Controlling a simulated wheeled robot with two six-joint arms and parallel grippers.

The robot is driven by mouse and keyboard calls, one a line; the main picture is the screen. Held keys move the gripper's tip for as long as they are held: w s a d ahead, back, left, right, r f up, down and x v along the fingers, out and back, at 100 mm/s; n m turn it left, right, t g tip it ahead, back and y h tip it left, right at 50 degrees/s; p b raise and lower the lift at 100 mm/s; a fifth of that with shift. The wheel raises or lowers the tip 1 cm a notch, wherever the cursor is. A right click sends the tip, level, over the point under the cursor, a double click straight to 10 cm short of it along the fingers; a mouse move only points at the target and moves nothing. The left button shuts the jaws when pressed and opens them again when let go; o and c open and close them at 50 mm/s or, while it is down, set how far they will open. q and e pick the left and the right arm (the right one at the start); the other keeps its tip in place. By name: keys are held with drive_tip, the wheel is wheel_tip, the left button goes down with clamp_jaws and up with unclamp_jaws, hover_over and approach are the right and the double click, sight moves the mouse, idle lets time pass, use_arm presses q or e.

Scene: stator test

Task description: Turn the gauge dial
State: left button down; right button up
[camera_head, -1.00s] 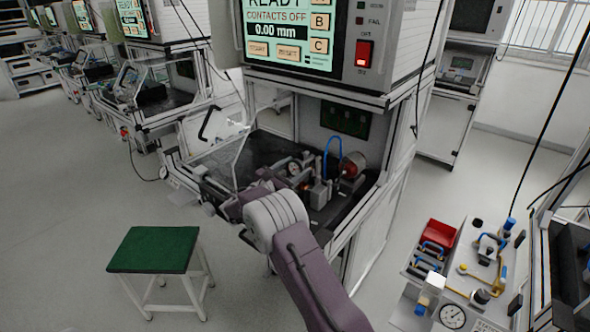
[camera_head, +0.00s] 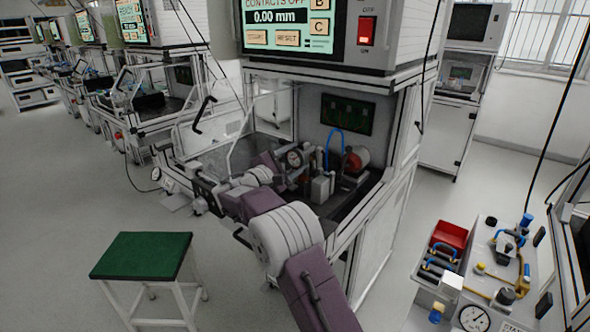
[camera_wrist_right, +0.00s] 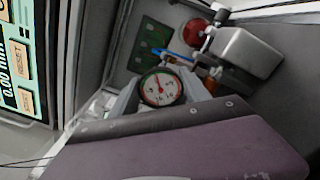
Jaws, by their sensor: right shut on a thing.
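The gauge dial (camera_head: 294,158) is a round white face with a dark rim, inside the test station. In the right wrist view the dial (camera_wrist_right: 160,88) faces the camera, with a red needle and small figures on it. My right gripper (camera_head: 281,164) reaches into the station from the front, at the dial. In the wrist view the grey fingers of the right gripper (camera_wrist_right: 160,98) lie on both sides of the dial, shut on its rim. Part of the fingers is hidden behind my purple wrist link. My left gripper is not in view.
The station's screen (camera_head: 288,25) reads 0.00 mm above the opening. A blue hose (camera_head: 334,147) and a red round part (camera_head: 357,158) stand right of the dial. A green-topped stool (camera_head: 141,255) is front left. A large gauge (camera_head: 474,318) lies on the right bench.

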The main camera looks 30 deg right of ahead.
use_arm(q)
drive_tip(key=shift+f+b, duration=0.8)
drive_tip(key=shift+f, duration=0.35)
use_arm(e)
drive_tip(key=shift+f+m, duration=0.15)
drive_tip(key=shift+m, duration=0.65)
drive_tip(key=o, duration=1.1)
drive_tip(key=shift+a, duration=0.15)
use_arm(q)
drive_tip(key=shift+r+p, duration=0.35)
use_arm(e)
drive_tip(key=v, duration=0.9)
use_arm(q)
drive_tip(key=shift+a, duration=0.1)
